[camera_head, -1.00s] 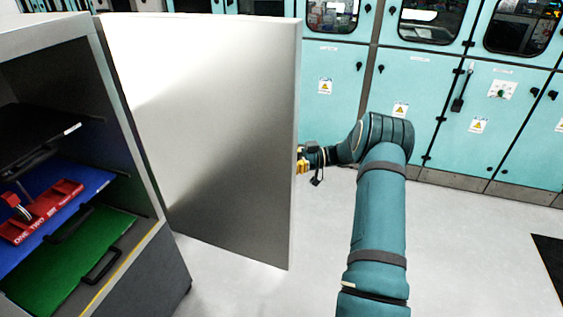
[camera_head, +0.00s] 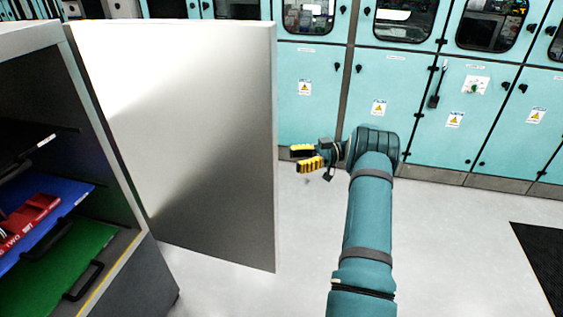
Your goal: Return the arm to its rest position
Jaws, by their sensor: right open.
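My right arm (camera_head: 368,230) reaches up from the bottom of the head view. Its right gripper (camera_head: 298,158) has yellow-and-black fingers that point left. The gripper is open and empty, to the right of the open cabinet door (camera_head: 190,130) and apart from it in the picture. My left gripper does not show.
The grey cabinet (camera_head: 150,270) at left stands open. It holds a dark shelf, a blue shelf (camera_head: 75,190) with a red block (camera_head: 30,213), and a green shelf (camera_head: 85,248) with black handles. Teal wall cabinets (camera_head: 400,125) line the back.

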